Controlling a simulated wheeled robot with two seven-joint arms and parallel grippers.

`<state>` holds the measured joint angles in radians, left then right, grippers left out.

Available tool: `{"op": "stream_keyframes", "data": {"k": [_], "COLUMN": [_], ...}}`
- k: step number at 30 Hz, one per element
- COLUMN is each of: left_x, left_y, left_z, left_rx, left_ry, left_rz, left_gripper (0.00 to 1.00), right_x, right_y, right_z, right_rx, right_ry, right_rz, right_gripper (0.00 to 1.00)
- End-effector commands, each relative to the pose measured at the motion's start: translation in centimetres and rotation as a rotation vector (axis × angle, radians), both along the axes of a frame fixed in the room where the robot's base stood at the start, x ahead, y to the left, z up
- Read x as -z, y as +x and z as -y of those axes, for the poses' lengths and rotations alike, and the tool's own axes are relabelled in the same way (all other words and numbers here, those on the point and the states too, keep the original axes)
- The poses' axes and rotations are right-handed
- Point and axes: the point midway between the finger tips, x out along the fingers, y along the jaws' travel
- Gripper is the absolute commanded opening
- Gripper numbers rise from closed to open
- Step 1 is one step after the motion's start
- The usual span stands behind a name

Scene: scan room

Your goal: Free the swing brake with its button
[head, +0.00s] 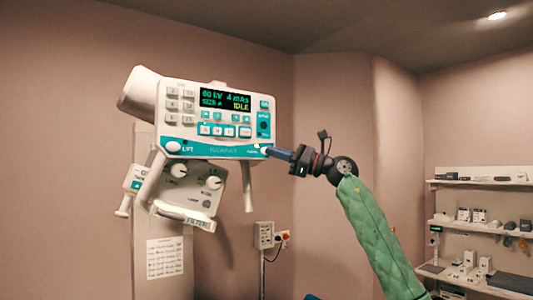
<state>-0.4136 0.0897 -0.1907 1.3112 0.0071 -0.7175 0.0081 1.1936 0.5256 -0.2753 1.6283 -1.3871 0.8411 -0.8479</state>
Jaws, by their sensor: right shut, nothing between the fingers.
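The scan unit's control panel (215,150) faces me, with a lit display (225,100) reading "60 kV 4 mAs" and "IDLE". A round white button (172,147) marked "LIFT" is at its lower left. A small pale button (264,151) with a label too small to read surely is at its lower right. My right gripper (270,152) is shut and empty, its blue fingertips pointing left at that button. The tips partly cover it; I cannot tell whether they touch or press it. My left gripper is not in view.
A lower box with knobs (205,188) and handles hang under the panel, on a pale column (146,240). A wall socket (264,235) with a cable is behind. Shelves (480,183) with boxes stand at the right.

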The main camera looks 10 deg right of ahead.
Motion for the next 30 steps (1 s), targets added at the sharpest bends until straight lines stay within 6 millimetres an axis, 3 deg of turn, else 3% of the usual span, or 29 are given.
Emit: {"op": "stream_keyframes", "data": {"k": [20, 30], "left_x": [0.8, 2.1], "left_y": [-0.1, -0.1], "left_z": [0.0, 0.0], "left_rx": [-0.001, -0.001], "left_ry": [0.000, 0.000], "left_rz": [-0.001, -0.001], "left_gripper": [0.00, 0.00], "right_x": [0.1, 0.2], "right_y": [-1.3, -3.7], "right_z": [0.5, 1.3], "right_rx": [0.000, 0.001], "right_ry": [0.000, -0.001], "right_rz": [0.001, 0.002], "right_gripper": [0.00, 0.00]}}
